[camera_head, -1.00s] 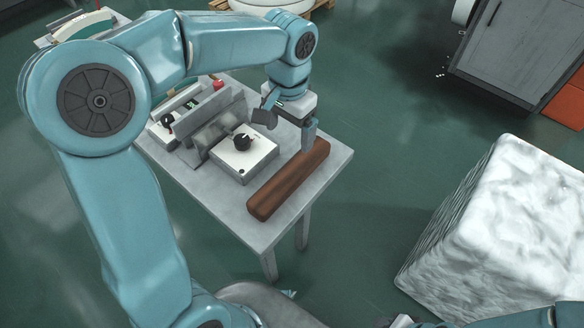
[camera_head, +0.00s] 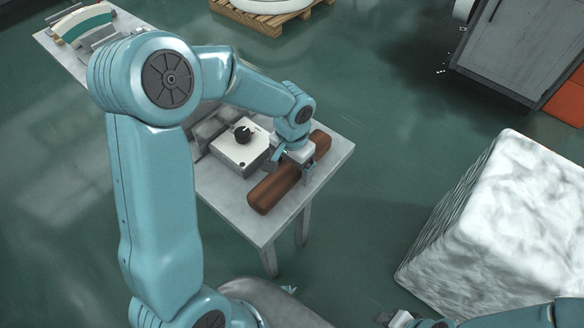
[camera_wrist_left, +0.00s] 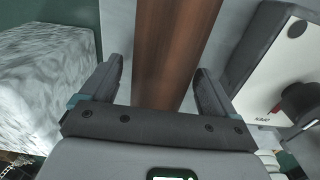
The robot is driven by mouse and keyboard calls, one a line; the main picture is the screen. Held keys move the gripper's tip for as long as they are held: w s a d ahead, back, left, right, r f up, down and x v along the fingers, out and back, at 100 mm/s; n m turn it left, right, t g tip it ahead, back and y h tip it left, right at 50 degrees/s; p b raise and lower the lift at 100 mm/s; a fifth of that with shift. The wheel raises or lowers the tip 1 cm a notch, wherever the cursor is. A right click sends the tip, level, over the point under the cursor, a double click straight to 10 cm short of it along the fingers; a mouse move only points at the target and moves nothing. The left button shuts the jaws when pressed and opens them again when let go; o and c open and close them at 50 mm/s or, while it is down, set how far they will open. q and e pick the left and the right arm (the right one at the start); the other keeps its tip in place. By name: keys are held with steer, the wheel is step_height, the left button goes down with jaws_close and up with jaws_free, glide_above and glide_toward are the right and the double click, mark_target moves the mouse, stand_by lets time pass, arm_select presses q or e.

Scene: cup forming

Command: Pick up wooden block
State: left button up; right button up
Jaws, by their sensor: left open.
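The wooden block (camera_head: 275,189) is a long brown bar lying on the grey table (camera_head: 240,222), at an angle near its right edge. My left gripper (camera_head: 290,168) is over the block's middle and hides part of it. In the left wrist view the block (camera_wrist_left: 168,60) runs between the two open fingers of my left gripper (camera_wrist_left: 160,85), with a gap on each side.
A white box with a black knob (camera_head: 241,136) stands close left of the block, and also shows in the wrist view (camera_wrist_left: 280,75). A large white rough block (camera_head: 510,215) stands at the right. The table's right corner is bare.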

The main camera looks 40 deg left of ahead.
arm_select(q)
steer(key=c, duration=1.5)
